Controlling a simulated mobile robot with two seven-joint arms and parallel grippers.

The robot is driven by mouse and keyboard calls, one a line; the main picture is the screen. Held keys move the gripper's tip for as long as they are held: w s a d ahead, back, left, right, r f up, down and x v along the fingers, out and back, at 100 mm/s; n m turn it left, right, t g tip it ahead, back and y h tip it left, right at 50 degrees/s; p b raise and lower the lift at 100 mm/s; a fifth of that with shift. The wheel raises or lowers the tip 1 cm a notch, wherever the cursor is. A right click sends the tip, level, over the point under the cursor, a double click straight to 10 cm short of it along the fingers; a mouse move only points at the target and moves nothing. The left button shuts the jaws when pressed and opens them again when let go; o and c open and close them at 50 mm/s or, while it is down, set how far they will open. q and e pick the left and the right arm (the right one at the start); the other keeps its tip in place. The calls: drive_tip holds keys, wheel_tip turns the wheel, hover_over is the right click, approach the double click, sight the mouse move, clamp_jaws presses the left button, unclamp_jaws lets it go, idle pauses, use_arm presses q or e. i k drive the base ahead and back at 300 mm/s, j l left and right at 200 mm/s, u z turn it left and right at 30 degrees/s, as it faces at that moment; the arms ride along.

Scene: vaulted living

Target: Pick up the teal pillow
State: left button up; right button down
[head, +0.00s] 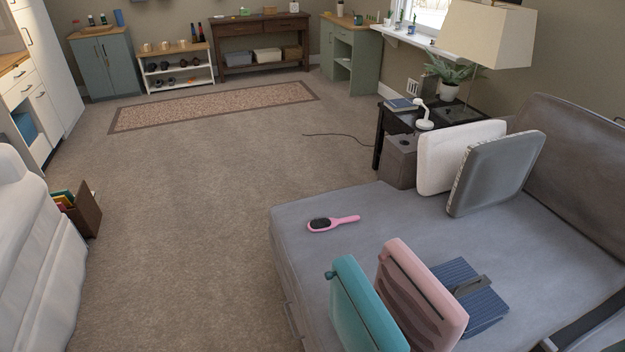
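The teal pillow (362,308) stands upright on the grey sofa seat (330,268), near its front edge at the bottom of the head view. Its lower end is cut off by the picture edge. A pink pillow (420,295) stands upright just to its right, with a narrow gap or contact between them that I cannot make out fully. Neither of my grippers shows in the head view.
A pink hairbrush (333,222) and a dark blue folded item (468,292) lie on the seat. A white pillow (455,155) and a grey pillow (496,173) stand at the far end. Carpet (190,230) left of the sofa is clear. A white sofa (35,265) stands left.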

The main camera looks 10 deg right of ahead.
sight(361, 319)
drive_tip(key=k+z, duration=0.2)
drive_tip(key=z, duration=0.15)
drive_tip(key=k+z, duration=0.15)
drive_tip(key=z, duration=0.25)
